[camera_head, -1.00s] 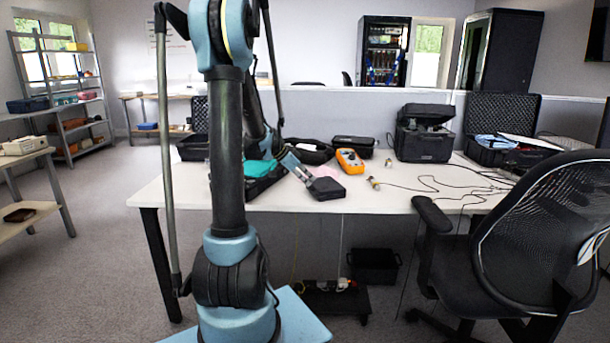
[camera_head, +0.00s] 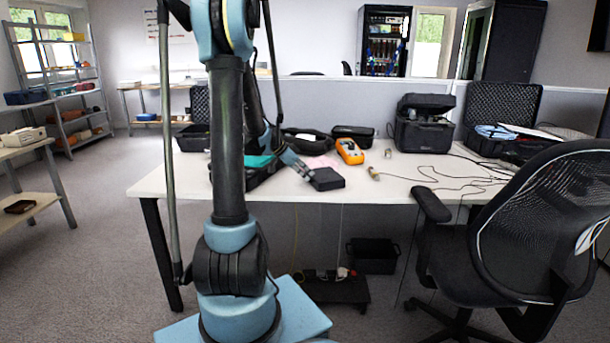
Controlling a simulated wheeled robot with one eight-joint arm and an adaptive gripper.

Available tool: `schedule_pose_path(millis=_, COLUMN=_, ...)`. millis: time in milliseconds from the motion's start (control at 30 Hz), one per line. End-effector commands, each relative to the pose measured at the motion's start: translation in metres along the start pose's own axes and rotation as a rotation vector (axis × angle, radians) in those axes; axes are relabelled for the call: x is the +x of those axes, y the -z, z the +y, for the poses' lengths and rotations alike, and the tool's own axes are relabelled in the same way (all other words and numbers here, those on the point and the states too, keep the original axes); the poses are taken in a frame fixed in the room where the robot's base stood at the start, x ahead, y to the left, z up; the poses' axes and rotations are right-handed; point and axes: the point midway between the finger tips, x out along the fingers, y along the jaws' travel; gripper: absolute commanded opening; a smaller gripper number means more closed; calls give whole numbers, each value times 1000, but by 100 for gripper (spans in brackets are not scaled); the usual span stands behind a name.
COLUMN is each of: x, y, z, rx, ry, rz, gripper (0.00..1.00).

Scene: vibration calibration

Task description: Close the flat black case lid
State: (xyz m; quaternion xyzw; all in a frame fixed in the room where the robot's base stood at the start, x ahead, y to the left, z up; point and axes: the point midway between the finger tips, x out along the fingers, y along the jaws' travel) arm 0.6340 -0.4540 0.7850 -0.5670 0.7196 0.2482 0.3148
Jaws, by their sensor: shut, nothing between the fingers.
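A flat black case (camera_head: 262,179) lies near the desk's front edge, partly hidden behind my arm. It looks open, with teal material showing inside; I cannot make out its lid clearly. A small black box-like piece (camera_head: 328,179) is to its right near the front edge; I cannot tell whether it belongs to the case. My gripper (camera_head: 307,174) points down and to the right between the two, its tip close to the small black piece. The gripper is shut and empty. It is small in this view, and contact cannot be told.
On the white desk (camera_head: 400,177) are an orange meter (camera_head: 349,151), black pouches (camera_head: 307,140), a black equipment case (camera_head: 425,130), small metal parts and loose cables. An open foam-lined case (camera_head: 503,105) stands at the right. A black chair (camera_head: 535,225) blocks the front right.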

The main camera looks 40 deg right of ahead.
Motion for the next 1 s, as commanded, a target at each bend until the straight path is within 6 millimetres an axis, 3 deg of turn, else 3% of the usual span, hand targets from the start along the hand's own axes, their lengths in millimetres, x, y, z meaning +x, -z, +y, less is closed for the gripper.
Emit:
schedule_pose_path(millis=167, x=-4, y=3, z=1, rx=1, ry=-1, rz=-2, gripper=0)
schedule_pose_path(millis=367, x=-24, y=21, z=0, rx=0, ry=-1, rz=0, gripper=0)
schedule_pose_path(millis=433, x=-34, y=27, z=0, rx=-1, ry=0, rz=0, gripper=0)
schedule_pose_path(millis=800, x=-104, y=22, z=0, rx=-3, ry=1, rz=1, gripper=0)
schedule_pose_path(millis=1000, x=-124, y=21, z=0, rx=-1, ry=0, rz=1, gripper=0)
